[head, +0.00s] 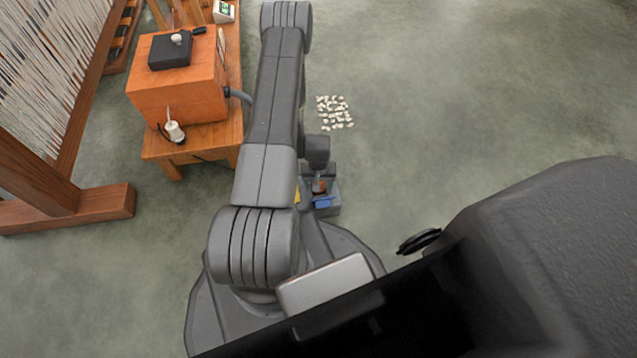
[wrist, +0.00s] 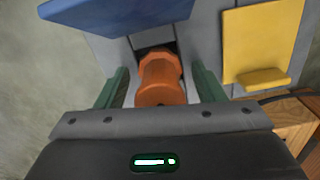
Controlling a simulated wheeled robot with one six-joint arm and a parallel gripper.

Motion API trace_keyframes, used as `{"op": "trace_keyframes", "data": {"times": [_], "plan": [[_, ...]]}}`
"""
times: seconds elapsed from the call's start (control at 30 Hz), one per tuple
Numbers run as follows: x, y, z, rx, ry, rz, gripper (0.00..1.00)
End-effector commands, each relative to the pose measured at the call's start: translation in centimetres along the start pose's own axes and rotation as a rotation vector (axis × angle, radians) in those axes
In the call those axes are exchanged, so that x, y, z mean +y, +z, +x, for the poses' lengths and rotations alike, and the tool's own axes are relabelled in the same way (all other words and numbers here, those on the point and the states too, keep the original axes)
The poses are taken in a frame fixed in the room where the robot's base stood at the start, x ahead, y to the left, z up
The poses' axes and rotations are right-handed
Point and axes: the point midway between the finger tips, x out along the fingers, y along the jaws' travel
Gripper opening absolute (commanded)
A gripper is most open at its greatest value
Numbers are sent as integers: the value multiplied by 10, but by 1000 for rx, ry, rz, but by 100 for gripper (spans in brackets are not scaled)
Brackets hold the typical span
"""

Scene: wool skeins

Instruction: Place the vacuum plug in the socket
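An orange, ridged, rounded piece (wrist: 160,80) stands in a grey holder with a dark slot behind it in the wrist view. It shows small in the head view (head: 319,186). It may be the vacuum plug; I cannot tell for sure. My gripper (wrist: 158,72) has its two green fingers on either side of the piece, with narrow gaps showing, so it looks open around it. In the head view my gripper is mostly hidden by my arm. I cannot make out a socket in either view.
A blue panel (wrist: 115,15) and a yellow panel (wrist: 262,40) flank the holder. A wooden stand (head: 190,140) carries an orange box (head: 175,85) with a grey hose end (head: 237,95). Pale bits (head: 333,112) lie on the floor. A loom (head: 60,80) stands left. Floor at right is clear.

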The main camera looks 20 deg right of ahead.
Motion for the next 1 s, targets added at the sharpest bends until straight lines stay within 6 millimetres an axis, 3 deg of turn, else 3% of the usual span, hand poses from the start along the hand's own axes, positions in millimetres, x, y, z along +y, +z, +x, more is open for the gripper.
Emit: {"op": "trace_keyframes", "data": {"times": [0.3, 0.7, 1.0], "plan": [[0, 0, -5, 0, 0, 0, 63], [0, -1, -88, 1, 0, 0, 63], [0, 0, -121, 1, 0, 0, 63]]}}
